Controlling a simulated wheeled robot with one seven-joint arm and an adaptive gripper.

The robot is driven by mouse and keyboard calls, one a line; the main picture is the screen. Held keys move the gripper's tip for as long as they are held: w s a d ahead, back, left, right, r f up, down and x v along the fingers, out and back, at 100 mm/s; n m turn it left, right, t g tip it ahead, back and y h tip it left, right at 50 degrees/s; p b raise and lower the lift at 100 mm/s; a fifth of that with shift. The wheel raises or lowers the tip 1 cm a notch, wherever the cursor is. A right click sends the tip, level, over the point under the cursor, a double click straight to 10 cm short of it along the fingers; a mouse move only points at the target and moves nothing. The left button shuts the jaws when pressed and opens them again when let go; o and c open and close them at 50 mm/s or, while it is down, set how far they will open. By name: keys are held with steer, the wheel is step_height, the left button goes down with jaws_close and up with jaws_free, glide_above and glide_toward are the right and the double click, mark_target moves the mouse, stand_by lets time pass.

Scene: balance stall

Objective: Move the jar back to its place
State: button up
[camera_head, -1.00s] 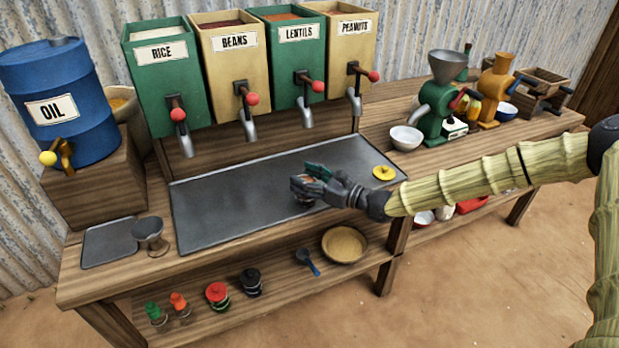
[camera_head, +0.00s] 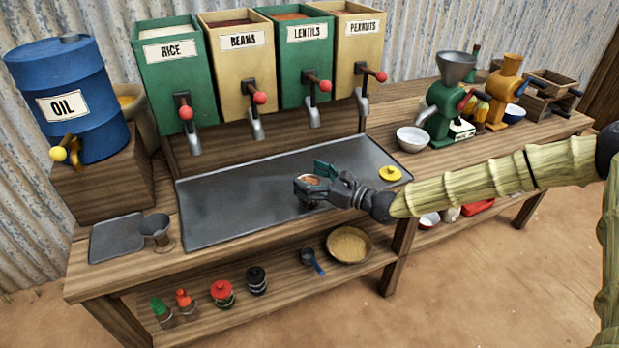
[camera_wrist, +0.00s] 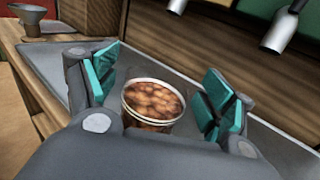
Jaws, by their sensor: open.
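The jar (camera_wrist: 153,101) is open-topped and clear-walled, filled with brown beans or nuts. In the wrist view it stands upright between the two teal finger pads of my gripper (camera_wrist: 163,92), with a gap on each side. In the head view my gripper (camera_head: 315,180) is low over the metal tray (camera_head: 225,205), around the jar, which is mostly hidden there. My gripper is open. A yellow lid (camera_head: 390,173) lies at the tray's right end.
Dispensers with spouts and red-knobbed levers, such as the peanuts one (camera_head: 358,50), stand behind the tray. A funnel (camera_head: 156,229) and small tray (camera_head: 117,239) are at left. Lidded jars, such as a red-lidded one (camera_head: 222,292), a blue scoop (camera_head: 312,262) and a basket (camera_head: 348,244) occupy the lower shelf.

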steer(key=v, duration=1.1)
steer(key=shift+s+d, duration=0.25)
steer(key=shift+d, duration=0.05)
steer(key=s+a+f+n+g+h, duration=0.1)
steer(key=s+a+f+n+g, duration=0.5)
steer(key=s+f, duration=0.6)
steer(key=s+f+n+g+h, duration=0.4)
steer(key=s+f+g+h, duration=0.15)
steer(key=s+f, duration=0.8)
steer(key=s+d+f+n+h, duration=0.3)
steer(key=s+d+n+h, duration=0.1)
steer(key=s+d+n, duration=0.3)
steer(key=s+d+f+n+t+h, duration=0.1)
steer(key=s+d+f+n+h, duration=0.3)
steer(key=s+d+n, duration=0.3)
steer(key=shift+s+d+f, duration=0.25)
steer(key=shift+s+d, duration=0.8)
steer(key=shift+d, duration=0.1)
